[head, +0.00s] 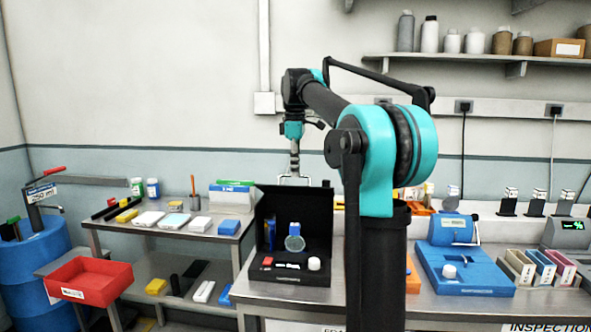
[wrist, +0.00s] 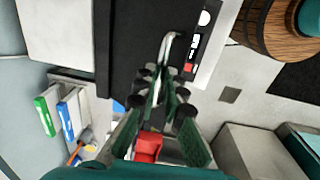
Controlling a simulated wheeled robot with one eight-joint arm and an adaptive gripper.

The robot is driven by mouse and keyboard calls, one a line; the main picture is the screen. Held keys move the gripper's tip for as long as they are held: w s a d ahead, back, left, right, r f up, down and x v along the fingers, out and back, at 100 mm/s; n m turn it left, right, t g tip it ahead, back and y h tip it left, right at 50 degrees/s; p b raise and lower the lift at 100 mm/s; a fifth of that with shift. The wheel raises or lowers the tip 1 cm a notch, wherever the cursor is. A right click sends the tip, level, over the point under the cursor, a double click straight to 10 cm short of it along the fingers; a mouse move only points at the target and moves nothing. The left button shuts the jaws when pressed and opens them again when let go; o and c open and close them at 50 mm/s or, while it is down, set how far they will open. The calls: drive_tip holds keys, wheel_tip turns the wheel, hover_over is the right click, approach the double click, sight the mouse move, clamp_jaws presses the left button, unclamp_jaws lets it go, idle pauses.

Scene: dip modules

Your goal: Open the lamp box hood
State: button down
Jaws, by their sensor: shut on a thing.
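The black lamp box (head: 322,220) stands on the grey bench in the middle of the head view, its dark inside facing me. A round clear flask with a blue cap (head: 294,242) shows against that inside. The front strip of the box (head: 290,277) carries a red part and a white knob (head: 314,263). A pale metal handle (head: 282,177) rises at the top edge of the hood; it also shows in the wrist view (wrist: 171,38). My gripper (head: 294,170) is above the box, its fingers (wrist: 163,88) shut on the handle. The hood's exact angle is unclear.
A side table (head: 150,232) with small boxes and a red bin (head: 88,281) is at left. A blue case (head: 465,270) and upright coloured holders (head: 538,268) stand on the bench at right. A shelf with jars (head: 475,56) hangs above. My arm hides part of the bench.

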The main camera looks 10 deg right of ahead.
drive_tip(key=shift+w, duration=0.15)
drive_tip(key=shift+w+d+r, duration=0.25)
drive_tip(key=shift+w+r, duration=0.2)
drive_tip(key=shift+w, duration=0.15)
drive_tip(key=w+d+r, duration=0.2)
drive_tip(key=w+d, duration=0.1)
drive_tip(key=w, duration=0.6)
drive_tip(key=shift+r, duration=0.15)
drive_tip(key=c, duration=1.7)
unclamp_jaws()
drive_tip(key=shift+w+d+f, duration=0.15)
drive_tip(key=shift+w+f, duration=0.1)
drive_tip(key=shift+w, duration=0.05)
drive_tip(key=shift+o, duration=0.4)
drive_tip(key=shift+s+r, duration=0.15)
